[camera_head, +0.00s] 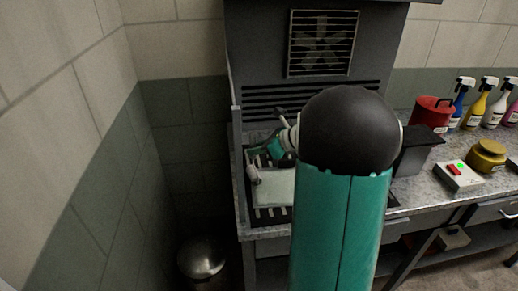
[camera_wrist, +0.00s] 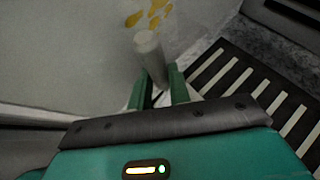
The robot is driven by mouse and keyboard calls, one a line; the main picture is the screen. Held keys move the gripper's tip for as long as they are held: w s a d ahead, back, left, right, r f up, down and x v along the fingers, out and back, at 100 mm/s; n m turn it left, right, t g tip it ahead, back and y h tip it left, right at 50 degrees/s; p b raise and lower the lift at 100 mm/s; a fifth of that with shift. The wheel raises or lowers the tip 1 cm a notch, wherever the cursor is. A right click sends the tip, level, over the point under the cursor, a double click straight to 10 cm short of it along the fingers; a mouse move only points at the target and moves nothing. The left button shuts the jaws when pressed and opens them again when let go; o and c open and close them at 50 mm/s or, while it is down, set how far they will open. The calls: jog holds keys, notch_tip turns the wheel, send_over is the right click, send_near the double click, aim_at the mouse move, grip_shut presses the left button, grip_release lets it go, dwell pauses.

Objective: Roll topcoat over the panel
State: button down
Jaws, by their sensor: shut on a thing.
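The panel (camera_head: 277,188) is a pale sheet on a slatted rack in the booth; its far part is hidden by my arm. In the wrist view the panel (camera_wrist: 70,50) fills the left and top, pale grey with several yellow patches near the top. My gripper (camera_wrist: 160,92) is shut on a pale cylinder, apparently the roller (camera_wrist: 148,44), which stands out beyond the fingers over the panel. Contact with the panel cannot be told. In the head view my gripper (camera_head: 273,150) is small and partly hidden, over the panel's far left part.
The slatted rack (camera_wrist: 240,85) shows right of the panel. A vented booth back (camera_head: 270,100) rises behind it. On the bench to the right are a red pot (camera_head: 431,112), several spray bottles (camera_head: 480,105), a yellow jar (camera_head: 487,155) and a button box (camera_head: 457,176). A wall stands close on the left.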

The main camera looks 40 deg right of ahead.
notch_tip(320, 180, up, 8)
dwell(0.8)
jog(key=shift+s+d, duration=0.1)
dwell(0.7)
